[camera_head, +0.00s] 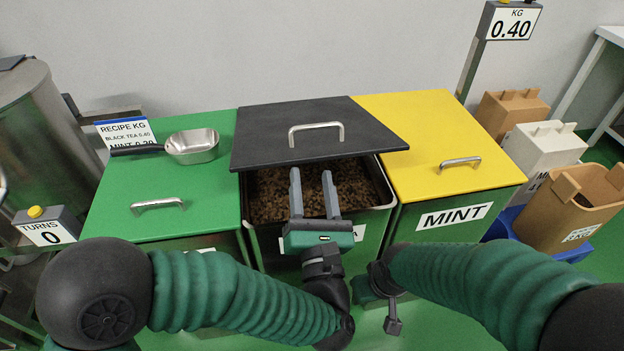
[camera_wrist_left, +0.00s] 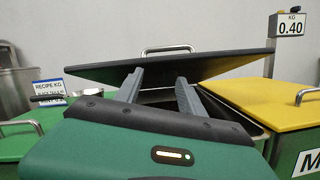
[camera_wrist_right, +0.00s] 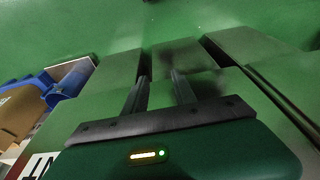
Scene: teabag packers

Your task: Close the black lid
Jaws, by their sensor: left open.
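The black lid (camera_head: 270,120) with its silver bar handle (camera_head: 316,128) covers the back of the middle bin and is skewed. The front of the bin is uncovered, with dark loose tea (camera_head: 270,195) inside. My left gripper (camera_head: 314,178) is open and empty over the bin's front part, its fingers pointing toward the lid's front edge. In the left wrist view the lid (camera_wrist_left: 220,66) lies just beyond the fingertips, with its handle (camera_wrist_left: 168,49) above. My right gripper (camera_wrist_right: 158,78) has its fingers apart and empty in the right wrist view, low in front of the bins.
A green lid (camera_head: 110,215) with a metal scoop (camera_head: 193,146) on it is at left. A yellow lid (camera_head: 440,140) covers the mint bin at right. A scale display (camera_head: 511,24) and paper bags (camera_head: 570,205) stand further right. A turns counter (camera_head: 45,228) is at far left.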

